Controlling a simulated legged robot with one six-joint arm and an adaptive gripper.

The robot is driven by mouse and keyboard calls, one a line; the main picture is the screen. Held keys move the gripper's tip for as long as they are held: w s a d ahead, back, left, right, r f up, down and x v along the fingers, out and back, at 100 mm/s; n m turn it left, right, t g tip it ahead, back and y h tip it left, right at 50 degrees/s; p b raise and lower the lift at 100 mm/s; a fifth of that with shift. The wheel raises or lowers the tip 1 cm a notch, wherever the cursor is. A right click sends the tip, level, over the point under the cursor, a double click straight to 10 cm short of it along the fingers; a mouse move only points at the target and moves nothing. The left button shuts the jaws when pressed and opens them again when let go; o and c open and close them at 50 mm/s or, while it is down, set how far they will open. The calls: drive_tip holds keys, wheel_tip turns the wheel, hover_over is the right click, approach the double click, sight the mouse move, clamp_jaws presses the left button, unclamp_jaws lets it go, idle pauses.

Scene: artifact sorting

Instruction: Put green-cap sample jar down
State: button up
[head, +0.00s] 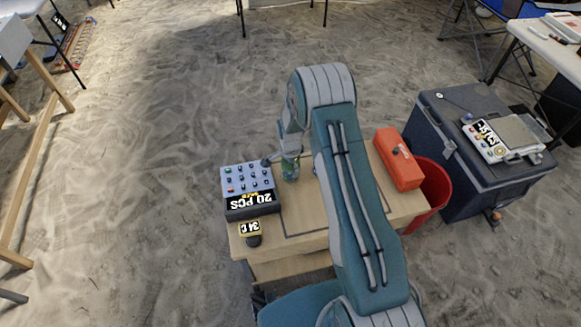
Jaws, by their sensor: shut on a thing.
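The green-cap sample jar (290,169) is small and greenish and shows at the left side of my arm, above or on the wooden table (295,246). My gripper (287,156) is shut on the jar near its top and partly hides it. The jar looks upright. I cannot tell whether its base touches the table top. A dark outlined area on the table lies to the right of and below the jar, partly hidden by my arm.
A grey button box (236,181) reading "20 PCS" and a small "34 C" gauge (250,230) sit left of the jar. A red-orange toolbox (398,160) is on the table's right. A red bucket (433,186) and dark cooler (470,150) stand beyond. Sand surrounds the table.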

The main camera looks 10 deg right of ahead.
drive_tip(key=shift+f, duration=0.2)
drive_tip(key=shift+d, duration=0.1)
drive_tip(key=o, duration=1)
drive_tip(key=shift+o, duration=0.2)
